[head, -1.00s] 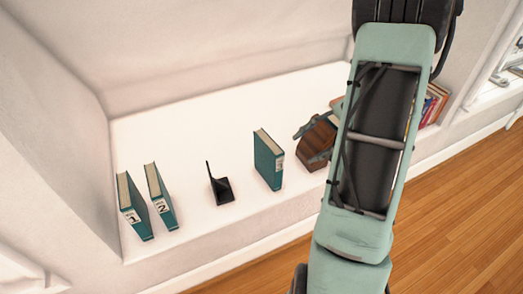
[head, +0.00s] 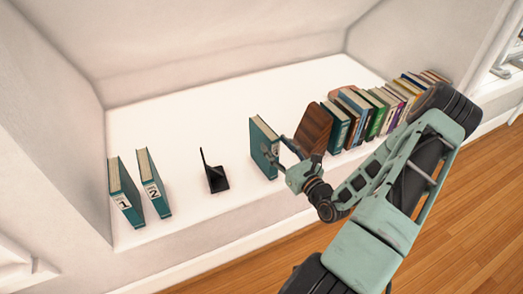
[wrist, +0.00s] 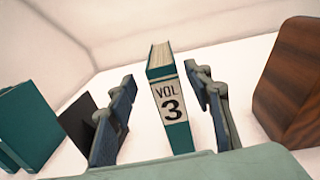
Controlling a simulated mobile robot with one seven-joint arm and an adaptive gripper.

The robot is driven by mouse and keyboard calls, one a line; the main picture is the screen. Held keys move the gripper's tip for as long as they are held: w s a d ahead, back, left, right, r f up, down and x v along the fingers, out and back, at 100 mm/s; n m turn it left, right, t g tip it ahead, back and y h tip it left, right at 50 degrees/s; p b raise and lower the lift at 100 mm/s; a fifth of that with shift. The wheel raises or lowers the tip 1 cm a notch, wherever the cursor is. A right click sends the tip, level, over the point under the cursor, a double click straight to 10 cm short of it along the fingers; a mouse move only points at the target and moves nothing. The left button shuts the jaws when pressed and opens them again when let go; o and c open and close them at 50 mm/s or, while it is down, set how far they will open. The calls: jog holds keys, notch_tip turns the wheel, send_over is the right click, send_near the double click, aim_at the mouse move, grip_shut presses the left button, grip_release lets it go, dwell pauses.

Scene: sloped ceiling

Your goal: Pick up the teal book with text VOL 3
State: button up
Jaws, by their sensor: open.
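The teal book marked VOL 3 (wrist: 172,100) stands upright in the middle of the wrist view, spine towards me. In the head view the same teal book (head: 262,148) stands on the white ledge, its spine partly hidden by my gripper (head: 283,153). In the wrist view my gripper (wrist: 163,112) is open, with one finger on each side of the book and gaps between the fingers and the covers. Whether the fingertips reach far past the spine is hard to tell.
A black bookend (head: 214,173) stands left of the book, and teal books 1 (head: 127,195) and 2 (head: 154,185) stand further left. A wooden bookend (head: 314,128) is close on the right, with a row of several books (head: 375,112) behind it. The white ledge (head: 240,100) is bare at the back.

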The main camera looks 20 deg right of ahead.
aim_at(264, 132)
jog(key=w, duration=0.3)
jog(key=shift+w+a, duration=0.1)
jog(key=shift+a, duration=0.05)
jog(key=w+b, duration=0.1)
jog(key=w, duration=0.1)
jog(key=w+f+b, duration=0.1)
jog(key=w, duration=0.1)
jog(key=shift+w+a, duration=0.1)
jog(key=shift+w, duration=0.2)
jog(key=shift+w+a+r+b, duration=0.1)
jog(key=shift+w+b, duration=0.2)
jog(key=shift+w, duration=0.1)
grip_shut()
jog(key=shift+r, duration=0.15)
